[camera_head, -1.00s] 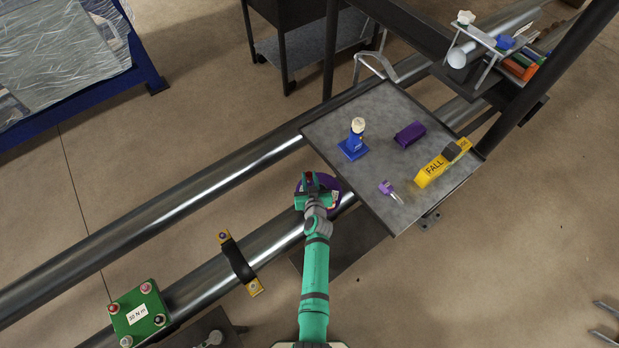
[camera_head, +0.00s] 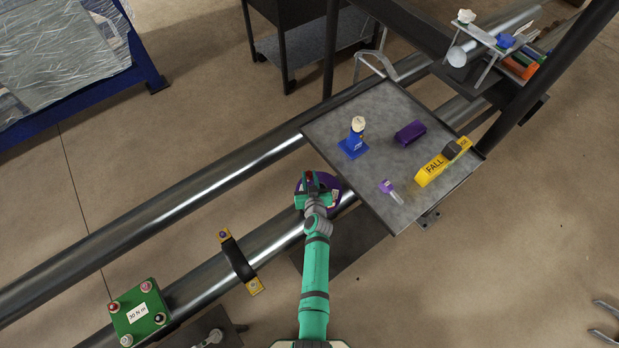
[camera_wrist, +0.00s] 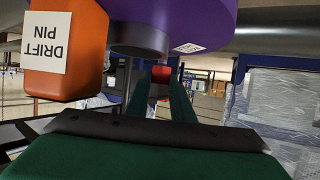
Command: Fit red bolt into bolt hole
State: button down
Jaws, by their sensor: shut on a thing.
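My gripper (camera_head: 311,181) is at a purple round flange (camera_head: 332,184) on the nearer pipe, left of the grey tray. In the wrist view my gripper (camera_wrist: 160,82) is shut on a small red piece, the red bolt (camera_wrist: 161,73), held between the green fingertips. The bolt's red end also shows in the head view (camera_head: 309,175). The purple flange (camera_wrist: 205,22) fills the top of the wrist view, with a dark round boss (camera_wrist: 140,38) in front of the fingers. I cannot make out the bolt hole, or whether the bolt touches the flange.
An orange block marked DRIFT PIN (camera_wrist: 65,50) is close on the left in the wrist view. The grey tray (camera_head: 390,205) holds several tools. A green block (camera_head: 135,325) with bolts stands at lower left, beyond a dark clamp (camera_head: 238,262) on the pipe.

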jog(key=shift+r, duration=0.2)
jog(key=c, duration=1.5)
grip_release()
jog(key=shift+o, duration=0.2)
jog(key=shift+v, duration=2.5)
jog(key=v, duration=1)
jog(key=shift+s+r, duration=0.2)
jog(key=shift+s, duration=0.15)
